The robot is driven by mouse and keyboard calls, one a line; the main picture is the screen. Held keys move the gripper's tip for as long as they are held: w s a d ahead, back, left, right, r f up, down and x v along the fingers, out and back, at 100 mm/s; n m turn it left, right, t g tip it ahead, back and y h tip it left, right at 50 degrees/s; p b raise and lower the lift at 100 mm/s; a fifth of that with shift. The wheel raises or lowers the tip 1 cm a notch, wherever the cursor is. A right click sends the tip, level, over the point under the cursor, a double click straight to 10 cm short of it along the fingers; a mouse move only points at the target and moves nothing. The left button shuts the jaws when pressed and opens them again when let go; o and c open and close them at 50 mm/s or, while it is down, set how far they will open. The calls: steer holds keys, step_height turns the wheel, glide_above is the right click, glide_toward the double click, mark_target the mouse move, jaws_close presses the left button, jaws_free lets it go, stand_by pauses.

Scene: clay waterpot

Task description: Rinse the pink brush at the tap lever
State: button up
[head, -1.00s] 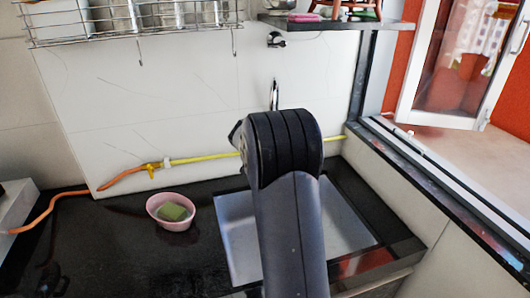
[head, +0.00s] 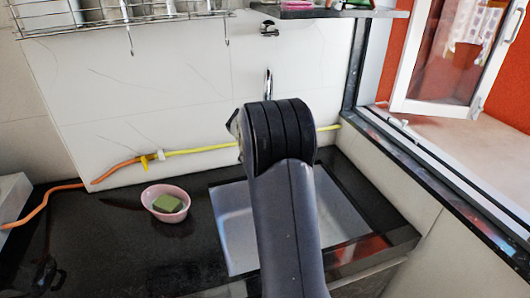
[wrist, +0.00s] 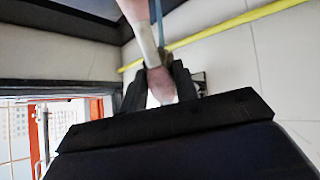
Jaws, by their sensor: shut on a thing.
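My gripper (wrist: 160,84) shows in the wrist view, with its dark fingers closed on the pink brush (wrist: 158,78). The brush has a pinkish, pale handle that runs up toward the top of that view. In the head view my arm hides the gripper and the brush. The chrome tap spout (head: 268,84) rises just behind my arm, its lower part hidden. A dark and chrome fitting, perhaps the tap lever (head: 269,29), sits on the wall above it. A thin blue-grey bar passes beside the brush in the wrist view; I cannot tell what it is or whether they touch.
A sink (head: 235,225) is set in the black counter (head: 130,255) under my arm. A pink bowl (head: 165,203) with a green sponge (head: 168,203) stands left of it. A yellow and orange hose (head: 195,149) runs along the wall. A wire rack (head: 120,20) and an open window (head: 450,60) flank the area.

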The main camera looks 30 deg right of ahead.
steer(key=shift+s+d+b, duration=0.3)
steer(key=shift+s, duration=0.1)
steer(key=shift+w+a, duration=0.1)
steer(key=shift+w+a+b, duration=0.3)
steer(key=shift+w+b, duration=0.05)
steer(key=shift+w, duration=0.05)
steer(key=shift+s+d, duration=0.15)
steer(key=shift+s+d+b, duration=0.25)
steer(key=shift+s+b, duration=0.1)
steer(key=shift+b, duration=0.1)
steer(key=shift+a, duration=0.1)
